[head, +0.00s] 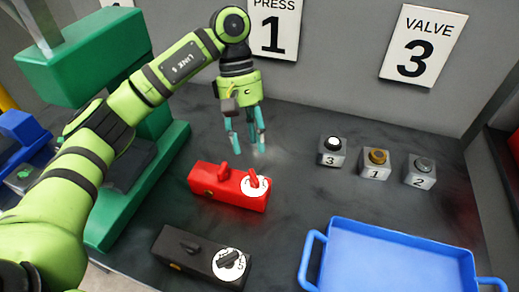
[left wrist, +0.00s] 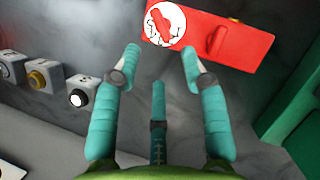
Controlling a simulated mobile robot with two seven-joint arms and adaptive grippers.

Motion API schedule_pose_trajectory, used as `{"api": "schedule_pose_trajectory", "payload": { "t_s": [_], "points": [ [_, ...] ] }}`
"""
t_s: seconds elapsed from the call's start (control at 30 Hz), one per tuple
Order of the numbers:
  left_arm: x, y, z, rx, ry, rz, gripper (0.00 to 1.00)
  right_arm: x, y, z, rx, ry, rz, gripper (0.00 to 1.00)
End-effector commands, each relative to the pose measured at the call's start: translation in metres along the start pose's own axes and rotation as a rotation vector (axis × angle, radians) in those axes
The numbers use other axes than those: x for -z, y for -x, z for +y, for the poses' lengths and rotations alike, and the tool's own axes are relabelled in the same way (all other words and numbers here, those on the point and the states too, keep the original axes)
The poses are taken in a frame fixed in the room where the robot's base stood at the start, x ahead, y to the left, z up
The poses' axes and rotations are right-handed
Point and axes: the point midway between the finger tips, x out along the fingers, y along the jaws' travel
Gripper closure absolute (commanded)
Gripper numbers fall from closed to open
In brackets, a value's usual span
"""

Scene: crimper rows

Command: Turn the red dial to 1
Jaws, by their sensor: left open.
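The red box (head: 215,190) lies on the dark table in the middle of the head view. Its white dial face (head: 263,191) with a red knob (head: 253,178) is on its right end. The dial face also shows in the left wrist view (left wrist: 178,16), at the top, with its red knob (left wrist: 160,26). The numbers on it are too small to read surely. My left gripper (head: 248,146) hangs fingers down above the table, just behind the red box. In the left wrist view, its teal fingers (left wrist: 160,54) are spread and empty, with the dial beyond the tips.
A black box (head: 193,258) with a dial stands in front of the red one. Three grey button blocks, marked 3 (head: 331,151), 1 (head: 375,163) and 2 (head: 420,173), stand at right. A blue tray (head: 312,262) is front right. A green press (head: 150,160) stands at left.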

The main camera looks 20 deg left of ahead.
Motion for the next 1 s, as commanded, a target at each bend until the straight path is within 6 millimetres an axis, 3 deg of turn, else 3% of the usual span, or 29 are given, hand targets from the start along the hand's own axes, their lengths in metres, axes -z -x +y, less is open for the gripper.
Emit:
{"api": "schedule_pose_trajectory", "payload": {
  "t_s": [0.3, 0.5, 0.8, 0.83, 0.9, 0.93, 1.0],
  "points": [
    [-0.002, -0.043, -0.001, 0.003, 0.001, -0.006, 0.56, -0.023, 0.018, -0.004, 0.006, 0.000, -0.039, 0.60],
    [-0.002, -0.063, 0.001, -0.001, 0.001, -0.004, 0.56, -0.014, 0.024, -0.003, 0.005, 0.000, -0.027, 0.60],
    [-0.001, -0.067, 0.001, -0.001, 0.001, -0.004, 0.56, -0.002, 0.023, -0.005, 0.007, -0.001, -0.006, 0.60],
    [-0.001, -0.067, 0.001, -0.001, 0.001, -0.004, 0.64, -0.002, 0.023, -0.005, 0.008, -0.001, -0.006, 0.60],
    [-0.001, -0.067, 0.001, -0.001, 0.001, -0.004, 0.92, -0.003, 0.023, -0.006, 0.008, -0.001, -0.006, 0.60],
    [-0.001, -0.067, 0.001, -0.001, 0.001, -0.004, 1.00, -0.003, 0.023, -0.006, 0.008, -0.001, -0.007, 0.60],
    [-0.001, -0.067, 0.001, -0.001, 0.001, -0.004, 1.00, -0.003, 0.023, -0.006, 0.008, -0.001, -0.007, 0.60]
  ]
}}
